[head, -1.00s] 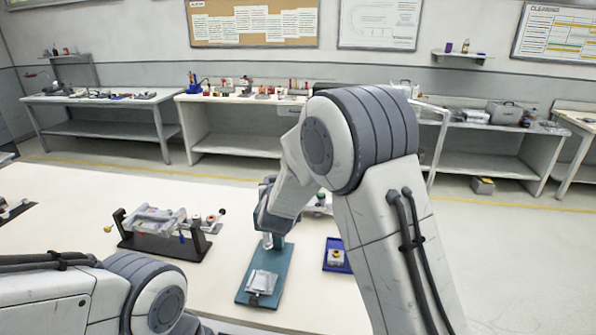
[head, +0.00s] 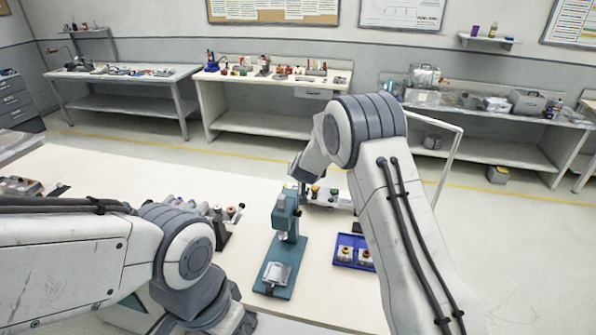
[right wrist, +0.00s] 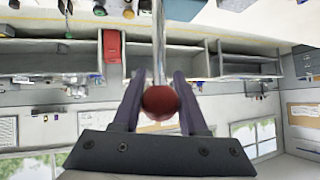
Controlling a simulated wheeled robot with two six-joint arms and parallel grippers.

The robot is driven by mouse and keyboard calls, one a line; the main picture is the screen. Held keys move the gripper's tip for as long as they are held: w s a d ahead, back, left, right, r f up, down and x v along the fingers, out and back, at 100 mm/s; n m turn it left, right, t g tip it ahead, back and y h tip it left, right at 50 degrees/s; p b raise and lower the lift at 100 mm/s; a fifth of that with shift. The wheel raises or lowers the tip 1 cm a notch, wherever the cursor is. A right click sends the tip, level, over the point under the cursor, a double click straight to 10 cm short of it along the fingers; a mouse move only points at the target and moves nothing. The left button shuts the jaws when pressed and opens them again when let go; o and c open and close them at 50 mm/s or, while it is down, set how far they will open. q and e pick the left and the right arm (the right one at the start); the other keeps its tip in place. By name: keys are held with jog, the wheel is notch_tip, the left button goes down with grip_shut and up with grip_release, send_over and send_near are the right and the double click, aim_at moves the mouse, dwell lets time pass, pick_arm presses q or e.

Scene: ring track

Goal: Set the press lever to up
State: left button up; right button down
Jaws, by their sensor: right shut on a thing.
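The teal press (head: 285,215) stands upright on the cream table, its base plate (head: 278,280) bearing a grey block. Its lever is hidden in the head view behind my right arm. In the right wrist view the lever shows as a bright metal rod (right wrist: 159,45) with a dark red ball knob (right wrist: 160,102) at its end. My right gripper (right wrist: 160,76) is shut on this knob, one finger on each side. In the head view my right forearm reaches to just behind the press top, and its gripper is hidden. My left arm is at lower left, its gripper out of view.
A blue tray (head: 354,252) with small yellow-and-white parts lies right of the press. A device with coloured buttons (head: 320,196) stands behind it. A dark-based fixture (head: 222,232) stands to the left, partly behind my left arm. Bare tabletop lies between.

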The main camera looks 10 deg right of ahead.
jog(key=shift+s+f, duration=0.1)
jog(key=shift+f, duration=0.6)
jog(key=c, duration=0.6)
grip_release()
jog(key=shift+o, duration=0.7)
jog(key=shift+d, duration=0.1)
jog(key=shift+r, duration=0.25)
jog(key=b+v, duration=0.1)
jog(key=v, duration=0.9)
jog(key=shift+r+b, duration=0.2)
jog(key=shift+b, duration=0.15)
